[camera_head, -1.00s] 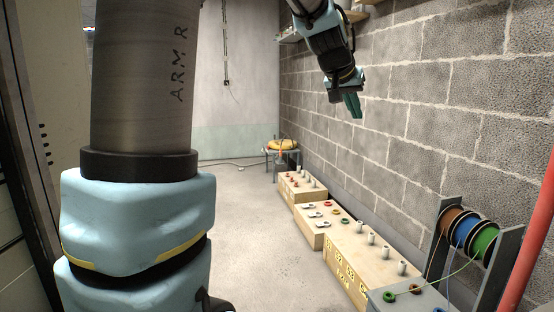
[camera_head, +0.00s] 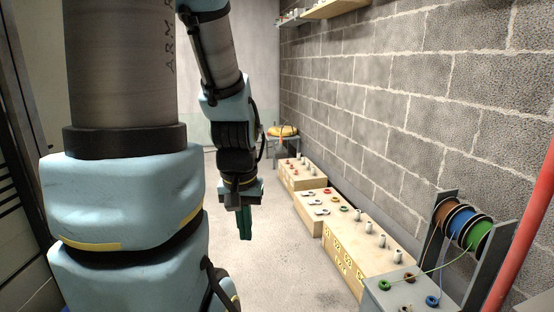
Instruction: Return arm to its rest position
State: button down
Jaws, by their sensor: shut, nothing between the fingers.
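My gripper (camera_head: 245,226) hangs in the middle of the view with its green fingers pointing down. The fingers are together and nothing shows between them. It is to the left of the wooden bench row and apart from it, over the floor. My thick arm links fill the left part of the view, and the forearm comes down from the top beside them.
Long wooden blocks (camera_head: 345,237) with pegs and rings run along the block wall (camera_head: 400,120). A reel rack (camera_head: 445,215) with brown, blue and green reels stands behind a grey box (camera_head: 395,296). A red pipe (camera_head: 523,235) is at right. A yellow-topped stool (camera_head: 284,132) stands behind.

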notch_tip(320, 180, up, 13)
jog(key=p, duration=1.1)
